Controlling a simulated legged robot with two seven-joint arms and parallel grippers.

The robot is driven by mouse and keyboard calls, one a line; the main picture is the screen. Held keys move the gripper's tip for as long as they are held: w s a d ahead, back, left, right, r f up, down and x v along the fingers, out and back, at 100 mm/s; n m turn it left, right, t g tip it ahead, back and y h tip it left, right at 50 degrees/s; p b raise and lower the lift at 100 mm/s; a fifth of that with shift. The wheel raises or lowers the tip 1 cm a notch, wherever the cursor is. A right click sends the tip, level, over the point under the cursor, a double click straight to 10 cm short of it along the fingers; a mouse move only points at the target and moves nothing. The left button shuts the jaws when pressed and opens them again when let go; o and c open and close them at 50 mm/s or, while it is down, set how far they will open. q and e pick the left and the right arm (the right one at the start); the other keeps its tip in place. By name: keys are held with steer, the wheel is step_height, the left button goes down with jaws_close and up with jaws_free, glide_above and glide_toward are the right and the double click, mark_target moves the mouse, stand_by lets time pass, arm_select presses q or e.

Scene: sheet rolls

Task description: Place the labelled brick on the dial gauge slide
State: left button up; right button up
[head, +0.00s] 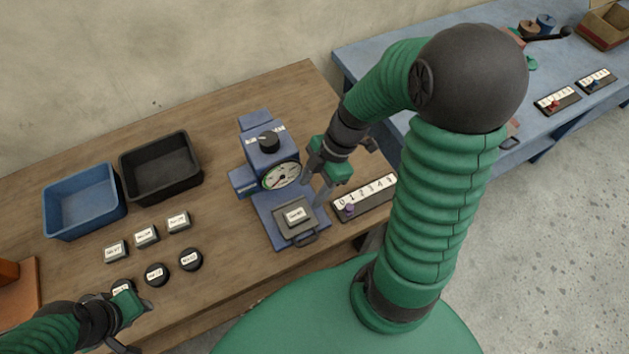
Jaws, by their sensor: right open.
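A small grey brick with a white label (296,215) sits on the square plate of the slide (298,228) at the front of the blue dial gauge (268,160). The label's text is too small to read. My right gripper (316,194) is open, just behind and to the right of this brick, fingers pointing down; it looks empty and apart from the brick. More labelled bricks (146,235) stand in a row left of the gauge. My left gripper (140,322) is at the table's front left, near a labelled black round piece (122,287); its jaw opening is unclear.
Labelled black round pieces (156,274) lie in front of the bricks. A blue bin (84,232) and a black bin (162,195) stand behind them. A numbered strip with a purple peg (365,197) lies right of the gauge. A blue table (365,62) stands at the back right.

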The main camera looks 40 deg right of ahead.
steer(key=w+a+r+m+t+h, duration=0.1)
steer(key=a+m+h, duration=0.3)
steer(key=m, duration=1.1)
steer(key=a, duration=0.2)
steer(key=shift+w+a, duration=0.15)
steer(key=shift+a, duration=0.25)
steer(key=shift+r, duration=0.1)
